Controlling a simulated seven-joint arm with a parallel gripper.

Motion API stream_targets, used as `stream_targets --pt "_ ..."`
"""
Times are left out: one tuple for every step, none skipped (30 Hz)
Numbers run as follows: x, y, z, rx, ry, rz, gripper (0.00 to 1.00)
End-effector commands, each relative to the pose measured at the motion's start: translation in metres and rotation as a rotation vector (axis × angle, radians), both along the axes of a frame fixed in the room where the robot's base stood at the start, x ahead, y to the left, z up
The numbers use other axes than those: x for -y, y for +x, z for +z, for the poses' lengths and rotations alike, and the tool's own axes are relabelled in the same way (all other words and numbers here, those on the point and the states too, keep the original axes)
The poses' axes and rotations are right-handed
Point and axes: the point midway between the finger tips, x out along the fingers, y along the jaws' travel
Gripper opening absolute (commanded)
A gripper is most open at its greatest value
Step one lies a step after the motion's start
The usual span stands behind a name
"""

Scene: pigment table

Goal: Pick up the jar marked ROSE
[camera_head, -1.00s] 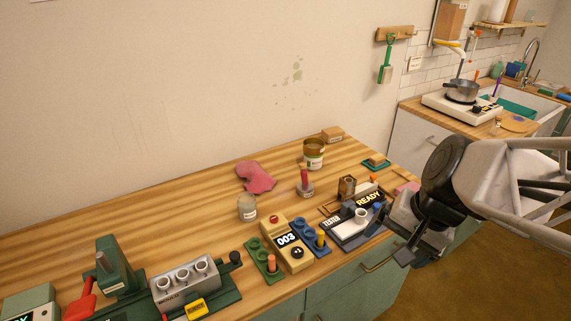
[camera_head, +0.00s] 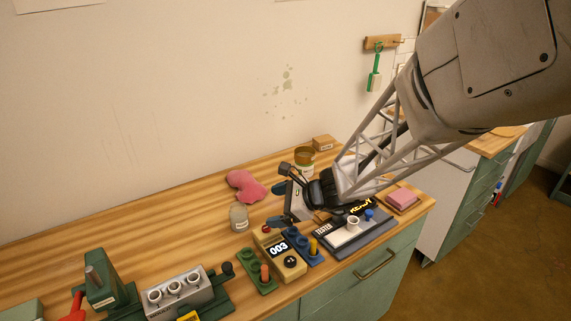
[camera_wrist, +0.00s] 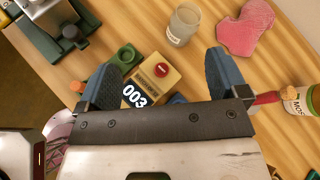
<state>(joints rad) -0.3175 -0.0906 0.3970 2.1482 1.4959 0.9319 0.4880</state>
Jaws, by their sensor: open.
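A clear glass jar (camera_head: 238,217) with a pale label stands upright on the wooden table; it also shows at the top of the wrist view (camera_wrist: 183,27). I cannot read its label. A brown jar (camera_head: 304,157) stands further back; in the wrist view this jar (camera_wrist: 300,100) has a label that starts with MOS. No label reading ROSE is legible. My gripper (camera_head: 278,205) is open and empty, to the right of the glass jar and apart from it. In the wrist view, the blue fingertips of my gripper (camera_wrist: 161,72) point toward the table, with the jar beyond them.
A pink cloth (camera_head: 246,186) lies behind the glass jar. A yellow box showing 003 (camera_head: 279,249), a green block (camera_head: 257,278) and a tester (camera_head: 352,235) line the front. A grey device with cups (camera_head: 180,292) stands front left. The table left of the jar is clear.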

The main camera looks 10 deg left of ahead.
Motion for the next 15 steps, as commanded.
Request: stream_targets --pt "-0.012 0.007 -0.011 -0.042 0.024 -0.033 0.92" --pt "-0.018 0.012 -0.016 -0.068 0.039 -0.056 0.92" --pt "-0.026 0.018 -0.022 -0.099 0.060 -0.086 0.92" --pt "-0.031 0.022 -0.027 -0.121 0.073 -0.107 0.92" --pt "-0.036 0.026 -0.032 -0.144 0.087 -0.128 0.92" --pt "-0.043 0.030 -0.037 -0.170 0.103 -0.153 0.92" --pt "-0.047 0.034 -0.041 -0.188 0.114 -0.171 0.92" --pt "-0.050 0.037 -0.045 -0.205 0.124 -0.188 0.92" --pt "-0.055 0.040 -0.049 -0.223 0.136 -0.207 0.92" --pt "-0.057 0.042 -0.052 -0.236 0.142 -0.218 0.92" --pt "-0.060 0.044 -0.055 -0.247 0.149 -0.229 0.92" --pt "-0.062 0.045 -0.058 -0.258 0.155 -0.240 0.92" --pt "-0.064 0.047 -0.059 -0.265 0.159 -0.247 0.92" --pt "-0.065 0.048 -0.060 -0.271 0.163 -0.253 0.92" --pt "-0.066 0.049 -0.061 -0.275 0.166 -0.258 0.92"
